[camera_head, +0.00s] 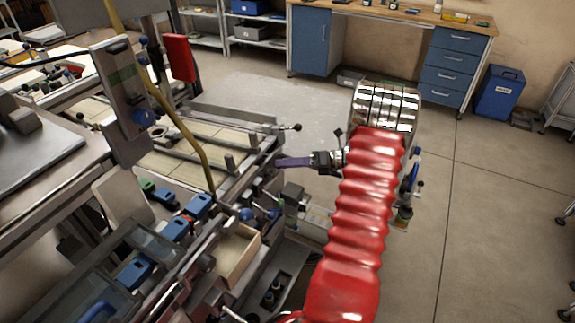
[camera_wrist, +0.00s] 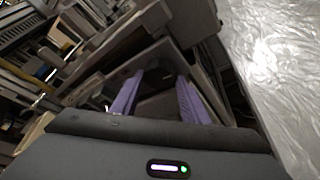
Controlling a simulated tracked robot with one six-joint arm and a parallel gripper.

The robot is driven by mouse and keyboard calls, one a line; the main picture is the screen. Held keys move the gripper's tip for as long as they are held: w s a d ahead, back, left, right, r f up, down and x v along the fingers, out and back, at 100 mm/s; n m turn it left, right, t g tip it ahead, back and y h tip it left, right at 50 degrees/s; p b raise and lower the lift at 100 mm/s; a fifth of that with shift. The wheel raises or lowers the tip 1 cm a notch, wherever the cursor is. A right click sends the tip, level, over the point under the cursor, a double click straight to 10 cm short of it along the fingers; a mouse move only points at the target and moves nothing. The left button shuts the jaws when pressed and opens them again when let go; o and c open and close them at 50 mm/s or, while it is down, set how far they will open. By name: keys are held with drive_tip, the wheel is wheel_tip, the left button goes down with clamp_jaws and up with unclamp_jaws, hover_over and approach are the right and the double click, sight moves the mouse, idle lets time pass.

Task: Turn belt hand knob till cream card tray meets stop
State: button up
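My gripper (camera_head: 281,162) has purple fingers and reaches left from my red-sleeved arm toward the edge of the machine. In the wrist view the two fingers of my gripper (camera_wrist: 158,82) stand apart, with no object clearly held between them. A cream box-shaped tray (camera_head: 236,256) sits at the machine's near side, below and left of my gripper. A round blue knob (camera_head: 246,214) is just above it, and a black ball-ended lever (camera_head: 297,127) sticks out farther back. I cannot tell which is the belt hand knob. The tray's stop cannot be made out.
The machine bench fills the left, with an upright grey post (camera_head: 122,105) and a yellow cable (camera_head: 184,128). Several blue blocks (camera_head: 175,229) line its edge. A workbench with blue drawers (camera_head: 455,60) and a blue bin (camera_head: 499,92) stand behind. The floor at right is clear.

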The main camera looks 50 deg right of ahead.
drive_tip(key=shift+o, duration=0.4)
drive_tip(key=shift+r, duration=0.1)
drive_tip(key=v, duration=1.3)
drive_tip(key=shift+s+d, duration=0.25)
drive_tip(key=shift+s, duration=0.1)
